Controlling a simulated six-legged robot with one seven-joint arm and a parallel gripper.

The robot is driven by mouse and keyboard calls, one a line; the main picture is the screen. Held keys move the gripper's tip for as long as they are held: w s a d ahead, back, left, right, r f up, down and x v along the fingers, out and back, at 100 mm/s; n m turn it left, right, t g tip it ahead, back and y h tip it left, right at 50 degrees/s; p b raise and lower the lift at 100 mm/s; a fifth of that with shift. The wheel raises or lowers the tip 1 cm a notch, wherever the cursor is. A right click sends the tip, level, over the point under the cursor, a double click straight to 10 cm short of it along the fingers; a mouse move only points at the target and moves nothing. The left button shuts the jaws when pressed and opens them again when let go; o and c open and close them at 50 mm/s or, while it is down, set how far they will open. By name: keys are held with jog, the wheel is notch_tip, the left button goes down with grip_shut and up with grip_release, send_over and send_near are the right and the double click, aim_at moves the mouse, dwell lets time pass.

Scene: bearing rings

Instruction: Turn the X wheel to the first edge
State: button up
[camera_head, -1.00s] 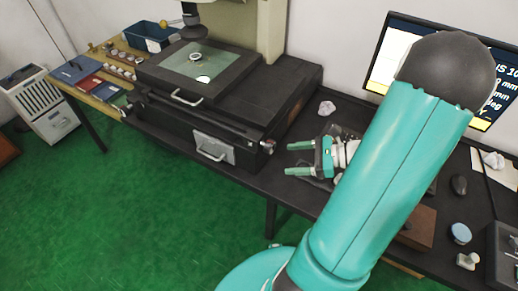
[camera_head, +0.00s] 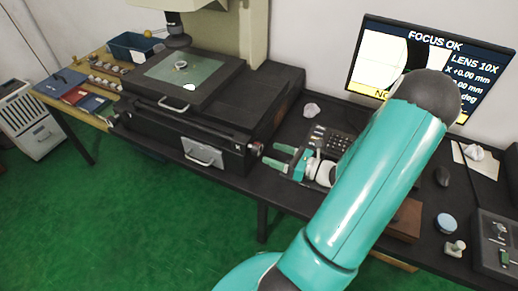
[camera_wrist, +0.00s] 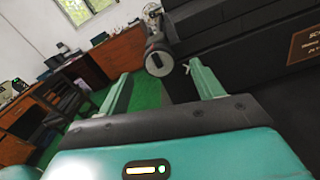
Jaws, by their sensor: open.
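The measuring machine's dark stage (camera_head: 170,95) has a glass plate (camera_head: 185,70) with a small bearing ring (camera_head: 181,65) on it. A small round knob, which looks like the X wheel (camera_head: 255,149), sticks out at the right end of the stage's front. In the wrist view the wheel (camera_wrist: 158,62) is a dark disc with a light rim, beyond and roughly between my fingertips. My gripper (camera_head: 271,155) is open and empty, its fingers pointing left at the wheel; in the wrist view (camera_wrist: 160,78) a gap to the wheel seems to remain. Contact cannot be confirmed.
The monitor (camera_head: 430,65) reads "FOCUS OK", "LENS 10X", "X +0.00 mm". A front handle (camera_head: 203,153) juts from the machine. Green floor is clear in front.

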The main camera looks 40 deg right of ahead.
aim_at(260, 149)
jog(key=x, duration=0.6)
jog(key=shift+a, duration=0.15)
jog(key=shift+s, duration=0.1)
jog(key=c, duration=1)
